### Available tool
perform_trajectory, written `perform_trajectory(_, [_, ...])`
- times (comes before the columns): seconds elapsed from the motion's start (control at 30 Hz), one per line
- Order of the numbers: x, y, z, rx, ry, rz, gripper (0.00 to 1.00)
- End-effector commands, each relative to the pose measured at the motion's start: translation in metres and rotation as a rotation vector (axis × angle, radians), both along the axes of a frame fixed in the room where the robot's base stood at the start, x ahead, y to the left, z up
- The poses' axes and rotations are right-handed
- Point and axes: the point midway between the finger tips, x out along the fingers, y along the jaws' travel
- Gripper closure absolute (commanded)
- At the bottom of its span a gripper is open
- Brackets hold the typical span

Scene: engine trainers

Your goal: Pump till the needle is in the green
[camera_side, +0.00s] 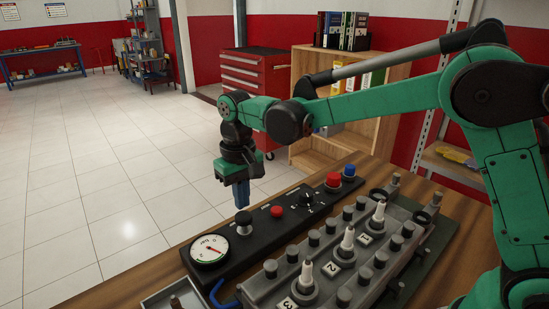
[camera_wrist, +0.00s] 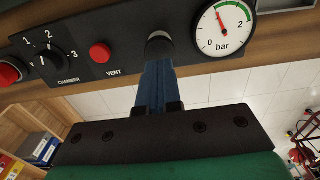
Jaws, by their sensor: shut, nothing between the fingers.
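The round pressure gauge (camera_wrist: 223,28) is white, marked in bar, with a red needle and a green arc. In the wrist view the needle points up and slightly left, close to the left end of the green arc; I cannot tell exactly if it is inside. The dark round pump knob (camera_side: 243,222) with a metal stem stands beside the gauge on the black panel; it also shows in the wrist view (camera_wrist: 160,46). My gripper (camera_side: 242,204), with blue fingers, is shut and empty, pointing down just above the knob. Contact with the knob is hard to tell.
The red VENT button (camera_wrist: 100,53) and the CHAMBER selector (camera_wrist: 57,65) sit on the same panel. A red button (camera_side: 333,180) and a blue one (camera_side: 349,170) are at its far end. A grey engine block (camera_side: 330,270) with numbered plugs lies to the right.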

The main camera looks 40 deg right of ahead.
Motion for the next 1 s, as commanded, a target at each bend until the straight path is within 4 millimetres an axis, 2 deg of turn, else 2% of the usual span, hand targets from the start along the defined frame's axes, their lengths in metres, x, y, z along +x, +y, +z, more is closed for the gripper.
perform_trajectory(0.87, [0.0,0.0,-0.037,0.0,0.0,0.0,1.0])
perform_trajectory(1.0, [0.0,0.0,-0.037,0.0,0.0,0.0,1.0])
